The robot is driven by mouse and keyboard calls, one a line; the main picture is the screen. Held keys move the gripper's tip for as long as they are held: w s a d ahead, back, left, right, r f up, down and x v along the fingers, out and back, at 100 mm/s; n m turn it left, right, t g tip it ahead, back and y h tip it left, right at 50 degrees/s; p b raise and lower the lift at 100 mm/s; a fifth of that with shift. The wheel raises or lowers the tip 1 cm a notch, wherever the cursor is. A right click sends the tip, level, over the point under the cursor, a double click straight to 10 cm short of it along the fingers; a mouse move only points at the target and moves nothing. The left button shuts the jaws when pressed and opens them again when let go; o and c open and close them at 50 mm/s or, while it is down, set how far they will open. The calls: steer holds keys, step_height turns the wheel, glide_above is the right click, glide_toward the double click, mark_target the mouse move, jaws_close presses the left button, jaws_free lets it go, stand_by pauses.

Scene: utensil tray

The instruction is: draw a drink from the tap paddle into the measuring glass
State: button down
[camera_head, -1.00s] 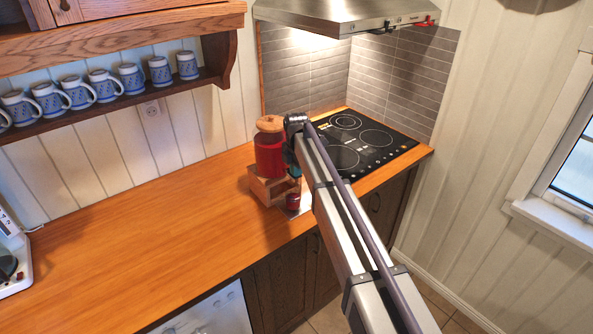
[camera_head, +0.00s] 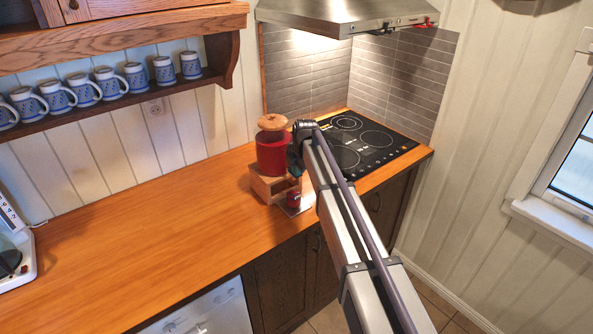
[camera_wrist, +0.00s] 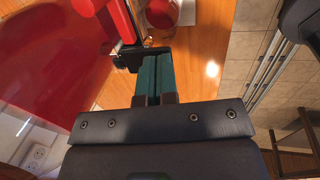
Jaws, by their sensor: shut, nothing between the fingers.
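A red drink container (camera_head: 271,156) with a wooden lid stands on a wooden stand (camera_head: 263,188) near the counter's front edge. The measuring glass (camera_head: 293,199) stands low in front of it on a grey plate and looks dark red inside. In the wrist view the container (camera_wrist: 35,60) fills the left, and a round reddish thing, apparently the glass (camera_wrist: 161,12), is at the top. My gripper (camera_wrist: 153,57) has its teal fingers shut with nothing between them. Their tips are close to a dark tap part (camera_wrist: 128,50); contact is unclear. In the head view my arm partly hides the tap.
A black cooktop (camera_head: 365,143) lies right of the container. Blue mugs (camera_head: 108,83) line the shelf at the upper left. A white appliance (camera_head: 18,255) stands at the left edge. The wooden counter (camera_head: 150,230) between is clear.

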steer(key=shift+r, duration=0.35)
steer(key=w+a+p+v, duration=0.1)
steer(key=w+p+v, duration=0.1)
steer(key=p+v, duration=1.1)
steer(key=shift+w+a+r+p, duration=0.25)
steer(key=shift+a+r+p, duration=0.05)
steer(key=shift+r+p, duration=0.4)
